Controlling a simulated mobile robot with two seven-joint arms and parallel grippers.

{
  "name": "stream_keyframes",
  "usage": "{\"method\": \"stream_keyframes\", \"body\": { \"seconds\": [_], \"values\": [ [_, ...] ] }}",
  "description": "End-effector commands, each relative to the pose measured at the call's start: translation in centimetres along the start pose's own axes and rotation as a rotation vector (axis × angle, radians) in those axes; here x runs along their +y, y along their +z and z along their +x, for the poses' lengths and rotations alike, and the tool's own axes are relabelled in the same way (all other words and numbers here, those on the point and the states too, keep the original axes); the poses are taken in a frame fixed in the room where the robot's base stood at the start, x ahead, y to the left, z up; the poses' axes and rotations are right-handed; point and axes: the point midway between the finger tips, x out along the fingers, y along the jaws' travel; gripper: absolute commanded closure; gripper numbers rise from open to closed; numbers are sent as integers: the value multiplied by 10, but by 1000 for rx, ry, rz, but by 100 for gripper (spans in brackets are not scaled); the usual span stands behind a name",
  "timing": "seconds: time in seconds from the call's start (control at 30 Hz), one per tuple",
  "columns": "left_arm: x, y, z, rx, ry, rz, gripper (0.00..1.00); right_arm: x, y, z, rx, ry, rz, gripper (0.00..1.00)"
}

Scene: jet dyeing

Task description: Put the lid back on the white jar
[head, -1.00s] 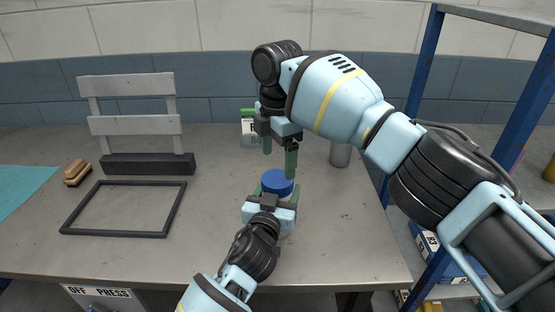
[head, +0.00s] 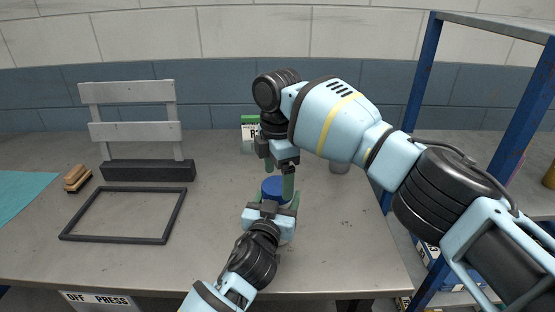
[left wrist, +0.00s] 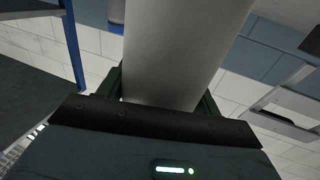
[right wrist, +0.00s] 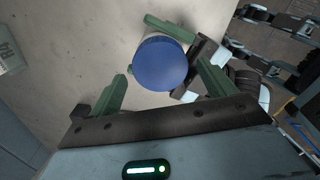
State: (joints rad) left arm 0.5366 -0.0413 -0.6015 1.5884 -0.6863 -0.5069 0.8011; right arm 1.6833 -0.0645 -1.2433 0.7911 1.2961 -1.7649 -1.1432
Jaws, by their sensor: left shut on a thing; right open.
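The white jar (left wrist: 175,50) fills the middle of the left wrist view as a pale cylinder between my left fingers. My left gripper (head: 270,200) is shut on it, above the table front. The blue lid (head: 275,187) is at the top of the jar; a pale rim shows under it in the right wrist view, but I cannot tell if it is seated. My right gripper (head: 279,182) is open just above the lid, pointing down, one finger overlapping it in the head view. In the right wrist view, the lid (right wrist: 160,62) lies between and slightly beyond the fingertips.
A black frame (head: 126,238), a brush (head: 76,178) and a grey slatted stand (head: 135,132) are on the left. A blue rack (head: 420,95) stands at right.

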Motion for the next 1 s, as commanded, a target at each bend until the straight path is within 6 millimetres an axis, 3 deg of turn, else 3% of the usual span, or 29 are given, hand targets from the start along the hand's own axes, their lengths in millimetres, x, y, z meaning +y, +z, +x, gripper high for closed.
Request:
{"method": "stream_keyframes", "body": {
  "seconds": [0.2, 0.57, 0.9, 1.0],
  "values": [
    [0, -2, 0, 3, 0, 0, 99, 0, 0, 18, -1, 1, -1, 17],
    [0, -2, 0, 3, 0, 0, 99, 0, 0, 21, 0, 2, -1, 17],
    [0, -2, 0, 3, 0, 0, 99, 0, 0, 21, 0, 2, 0, 62],
    [0, -2, 0, 3, 0, 0, 99, 0, 0, 21, 0, 2, 12, 64]
  ]
}}
